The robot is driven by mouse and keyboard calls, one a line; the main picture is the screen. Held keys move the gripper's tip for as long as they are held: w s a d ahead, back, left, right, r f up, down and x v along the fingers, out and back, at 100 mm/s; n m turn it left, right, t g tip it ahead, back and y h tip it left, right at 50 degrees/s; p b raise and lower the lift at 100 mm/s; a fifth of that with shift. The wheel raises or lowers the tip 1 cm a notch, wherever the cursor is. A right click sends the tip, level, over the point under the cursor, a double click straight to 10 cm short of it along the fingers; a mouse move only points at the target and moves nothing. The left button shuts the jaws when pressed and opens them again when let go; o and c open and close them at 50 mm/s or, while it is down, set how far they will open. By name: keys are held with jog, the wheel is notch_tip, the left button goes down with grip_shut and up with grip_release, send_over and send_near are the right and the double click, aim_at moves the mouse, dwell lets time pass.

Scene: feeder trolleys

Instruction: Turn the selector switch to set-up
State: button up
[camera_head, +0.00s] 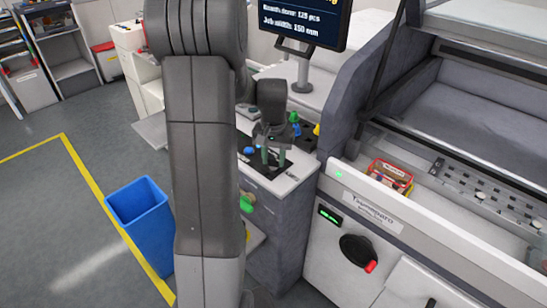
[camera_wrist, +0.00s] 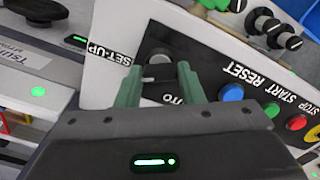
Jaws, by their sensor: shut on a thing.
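The selector switch (camera_wrist: 158,60) is a dark round knob on a pale control panel (camera_wrist: 105,85), seen in the wrist view. The SET-UP label (camera_wrist: 108,54) is at its left. Another label (camera_wrist: 174,98), partly hidden by a finger and ending in "TO", is below it. My gripper (camera_wrist: 160,72) has its two green fingers on either side of the knob, shut on it. A small pale mark shows at the knob's lower edge; I cannot tell for sure which label it points to. In the head view my gripper (camera_head: 273,158) reaches down to the panel and hides the switch.
A blue RESET button (camera_wrist: 231,92), green START button (camera_wrist: 271,109) and red STOP button (camera_wrist: 296,122) lie right of the fingers. Black knobs (camera_wrist: 272,28) stand beyond. A monitor (camera_head: 298,20) stands behind my arm. A blue bin (camera_head: 140,220) is on the floor at left.

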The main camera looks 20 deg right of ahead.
aim_at(273, 159)
jog(key=o, duration=1)
notch_tip(273, 159, up, 14)
jog(key=shift+f+b, duration=0.1)
jog(key=shift+b, duration=0.2)
jog(key=shift+f, duration=0.1)
notch_tip(273, 159, down, 14)
jog(key=shift+r+p, duration=0.1)
jog(key=shift+p, duration=0.25)
jog(key=shift+r, duration=0.1)
dwell(0.4)
